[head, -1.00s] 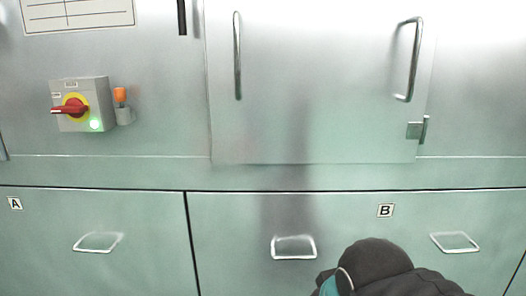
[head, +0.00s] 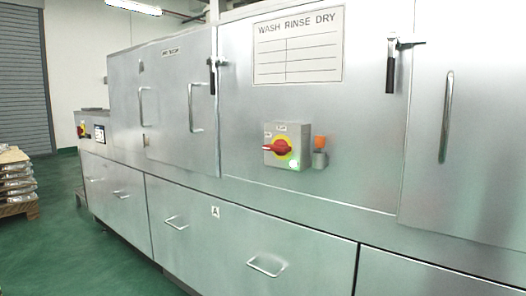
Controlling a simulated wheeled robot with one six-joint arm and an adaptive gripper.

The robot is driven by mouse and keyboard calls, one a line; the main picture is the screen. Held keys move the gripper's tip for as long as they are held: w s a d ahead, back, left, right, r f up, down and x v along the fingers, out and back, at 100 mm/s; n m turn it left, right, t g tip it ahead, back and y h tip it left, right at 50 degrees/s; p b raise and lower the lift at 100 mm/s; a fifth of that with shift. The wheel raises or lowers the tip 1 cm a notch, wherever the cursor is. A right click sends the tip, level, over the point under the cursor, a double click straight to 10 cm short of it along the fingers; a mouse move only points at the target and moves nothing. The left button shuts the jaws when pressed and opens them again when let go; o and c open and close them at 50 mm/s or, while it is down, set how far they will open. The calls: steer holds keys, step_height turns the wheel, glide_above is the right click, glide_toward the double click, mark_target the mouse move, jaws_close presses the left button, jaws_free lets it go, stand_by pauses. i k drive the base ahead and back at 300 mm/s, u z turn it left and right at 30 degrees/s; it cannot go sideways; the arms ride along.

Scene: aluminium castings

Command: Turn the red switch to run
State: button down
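The red switch (head: 276,147) is a rotary handle on a yellow disc, mounted on a grey box (head: 300,144) on the front of the steel washing machine. The handle lies about level, its pale tip pointing left. A green lamp (head: 294,164) glows at the box's lower right. Small labels sit above and left of the disc, too small to read. My gripper is not in view.
An orange-topped fitting (head: 320,142) sits just right of the box. Door handles (head: 446,116) and latches (head: 391,66) stick out of the machine front, with drawer handles (head: 267,266) below. Pallet-stacked castings (head: 15,178) stand at far left. Green floor (head: 62,240) is clear on the left.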

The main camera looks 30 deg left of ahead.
mark_target(281, 147)
steer(key=u, duration=1.05)
steer(key=k, duration=0.2)
steer(key=u, duration=0.45)
steer(key=i, duration=0.25)
steer(key=u, duration=0.05)
steer(key=k, duration=0.35)
steer(key=z, duration=0.95)
steer(key=i, duration=0.8)
steer(key=u, duration=1.55)
